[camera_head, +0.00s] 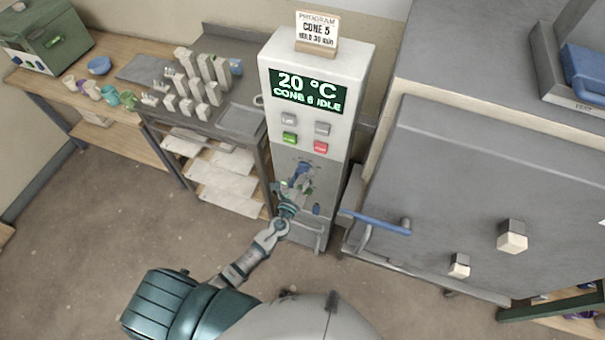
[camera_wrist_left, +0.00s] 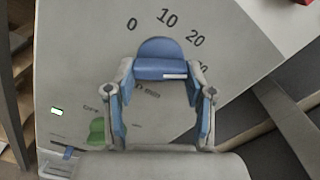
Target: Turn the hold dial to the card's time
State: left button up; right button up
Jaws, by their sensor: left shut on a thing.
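The hold dial (camera_wrist_left: 158,52) is a blue knob on the front panel of the grey kiln controller (camera_head: 320,145). In the left wrist view, 0, 10 and 20 stand around it, with a further number partly hidden behind a finger. A white line on the knob points right, roughly towards that hidden number; the exact reading is unclear. My left gripper (camera_wrist_left: 162,105) is shut on the dial, one finger at each side. In the head view the gripper (camera_head: 296,190) covers part of the dial. The card (camera_head: 317,33) on top reads CONE 5, HOLD 30 min. My right gripper is out of view.
The display (camera_head: 306,91) reads 20 °C, CONE 6 IDLE. Grey, green and red buttons sit below it. A green switch (camera_wrist_left: 96,132) is left of the dial. The kiln with its blue handle (camera_head: 376,220) stands close on the right. A shelf of cones (camera_head: 200,80) is left.

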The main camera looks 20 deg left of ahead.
pick_arm(q)
jog(key=shift+s+d+f+m, duration=0.1)
jog(key=shift+s+f+m, duration=0.1)
jog(key=shift+f+m, duration=0.45)
jog(key=shift+r+m, duration=0.15)
jog(key=shift+m, duration=0.2)
jog(key=o, duration=1.2)
jog(key=shift+r, duration=0.1)
jog(key=shift+c, duration=0.2)
jog(key=shift+w+r, duration=0.1)
jog(key=shift+w, duration=0.05)
jog(key=s, duration=1.2)
jog(key=shift+a, duration=0.3)
